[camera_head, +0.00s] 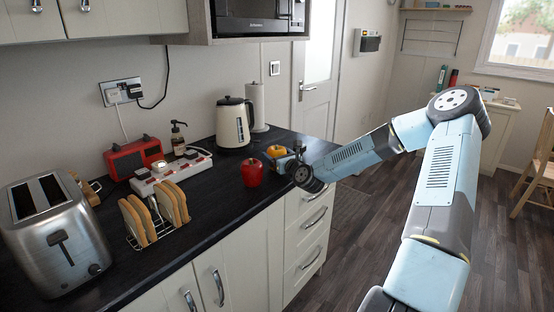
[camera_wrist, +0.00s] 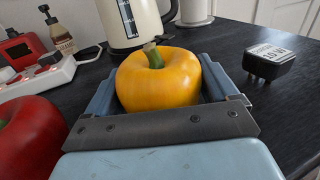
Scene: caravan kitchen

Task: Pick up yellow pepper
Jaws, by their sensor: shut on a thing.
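The yellow pepper (camera_wrist: 158,80) is between the fingers of my gripper (camera_wrist: 163,92) in the wrist view, stem up. The fingers are shut on it, one on each side. In the head view the yellow pepper (camera_head: 276,151) shows near the counter's right end, partly hidden by my gripper (camera_head: 284,158). I cannot tell whether the pepper touches the counter or is slightly above it.
A red pepper (camera_head: 251,173) stands left of my gripper on the dark counter (camera_head: 215,205). The kettle (camera_head: 234,124) is behind. A small black box (camera_wrist: 268,61) lies to the right in the wrist view. A toast rack (camera_head: 155,214) and toaster (camera_head: 56,240) stand further left.

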